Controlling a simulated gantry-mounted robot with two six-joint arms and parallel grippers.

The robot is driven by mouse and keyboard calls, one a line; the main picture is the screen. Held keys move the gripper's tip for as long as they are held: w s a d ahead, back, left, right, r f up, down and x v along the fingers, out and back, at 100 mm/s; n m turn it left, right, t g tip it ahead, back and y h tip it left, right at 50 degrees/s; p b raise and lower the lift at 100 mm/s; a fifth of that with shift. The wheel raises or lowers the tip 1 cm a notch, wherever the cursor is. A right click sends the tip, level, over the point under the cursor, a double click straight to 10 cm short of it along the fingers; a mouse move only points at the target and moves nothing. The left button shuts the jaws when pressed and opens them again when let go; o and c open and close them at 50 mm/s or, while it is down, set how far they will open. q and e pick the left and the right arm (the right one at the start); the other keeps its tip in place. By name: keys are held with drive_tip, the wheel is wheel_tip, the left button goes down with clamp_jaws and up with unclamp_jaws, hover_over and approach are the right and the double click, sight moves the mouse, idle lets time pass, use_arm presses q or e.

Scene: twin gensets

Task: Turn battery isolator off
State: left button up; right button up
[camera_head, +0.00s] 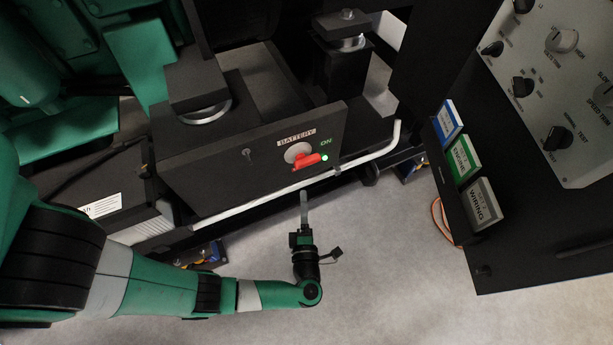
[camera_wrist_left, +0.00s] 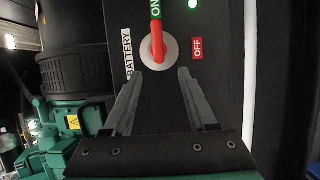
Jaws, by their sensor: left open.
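The battery isolator is a red handle (camera_head: 307,161) on a round silver disc, set in a black panel (camera_head: 240,165) labelled BATTERY. The handle points at the green ON label, with a lit green lamp (camera_head: 324,157) beside it. In the left wrist view the red handle (camera_wrist_left: 157,40) points up to ON, and the OFF label (camera_wrist_left: 197,47) is to its right. My left gripper (camera_head: 304,200) is in front of and below the panel. Its two fingers (camera_wrist_left: 155,95) are open and empty, their tips a little short of the disc. My right gripper is not in view.
A white rail (camera_head: 290,189) runs along the panel's lower edge, close to my left gripper. At right stand a control panel with knobs (camera_head: 557,138) and a rack of labelled binders (camera_head: 464,158). The grey floor (camera_head: 390,270) below is clear.

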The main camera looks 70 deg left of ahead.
sight(304, 167)
use_arm(q)
drive_tip(key=b+x, duration=0.2)
drive_tip(key=x, duration=0.9)
drive_tip(key=shift+w+b, duration=0.25)
drive_tip(key=shift+b, duration=0.05)
drive_tip(key=shift+w+a+r, duration=0.1)
drive_tip(key=shift+w+a, duration=0.15)
drive_tip(key=shift+a, duration=0.25)
clamp_jaws()
